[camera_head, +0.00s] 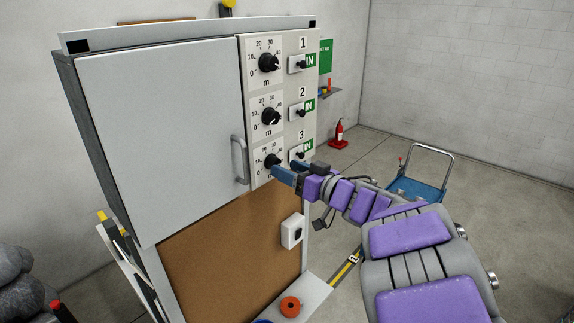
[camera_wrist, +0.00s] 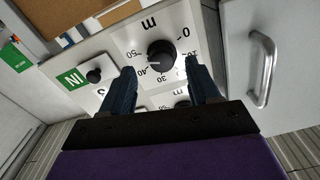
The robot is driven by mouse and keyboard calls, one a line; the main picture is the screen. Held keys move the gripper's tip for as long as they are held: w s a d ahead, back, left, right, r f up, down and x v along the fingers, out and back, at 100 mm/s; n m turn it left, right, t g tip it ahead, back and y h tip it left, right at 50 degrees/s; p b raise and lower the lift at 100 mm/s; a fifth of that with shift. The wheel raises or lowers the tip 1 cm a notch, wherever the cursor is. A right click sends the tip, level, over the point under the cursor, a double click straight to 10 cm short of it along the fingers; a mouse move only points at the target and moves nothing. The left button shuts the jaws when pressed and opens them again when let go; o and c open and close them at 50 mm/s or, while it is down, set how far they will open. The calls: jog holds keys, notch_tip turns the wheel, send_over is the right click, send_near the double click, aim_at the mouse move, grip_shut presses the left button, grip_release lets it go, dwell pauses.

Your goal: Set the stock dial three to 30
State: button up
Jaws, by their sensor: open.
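Dial three is a round black knob (camera_head: 272,160) on a white scale plate, the lowest of the three dials on the cabinet panel. It also shows in the wrist view (camera_wrist: 160,54), where the picture is upside down. A pale pointer mark on the knob appears to face the 40 to 50 side there, but its exact reading is unclear. My gripper (camera_head: 282,173) is at this dial, with blue fingers. In the wrist view my gripper (camera_wrist: 160,88) is open, one finger to each side of the knob, with visible gaps and nothing held. Its fingers hide part of the scale.
Dial two (camera_head: 271,116) and dial one (camera_head: 269,62) sit above, beside small switches with green IN labels. A cabinet door handle (camera_head: 240,159) stands out just left of dial three. A white box (camera_head: 292,231) is below. A blue cart (camera_head: 416,190) stands at right.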

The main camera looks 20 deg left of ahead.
aim_at(279, 164)
jog(key=x, duration=0.3)
jog(key=shift+w, duration=0.15)
jog(key=shift+d, duration=0.4)
jog(key=shift+s, duration=0.2)
jog(key=shift+c, duration=0.7)
jog(key=shift+a, duration=0.35)
jog(key=shift+c, duration=0.8)
jog(key=shift+w+a+f, duration=0.1)
jog(key=shift+a+f, duration=0.05)
jog(key=shift+a, duration=0.35)
jog(key=c, duration=0.3)
jog(key=shift+d, duration=0.1)
jog(key=c, duration=0.4)
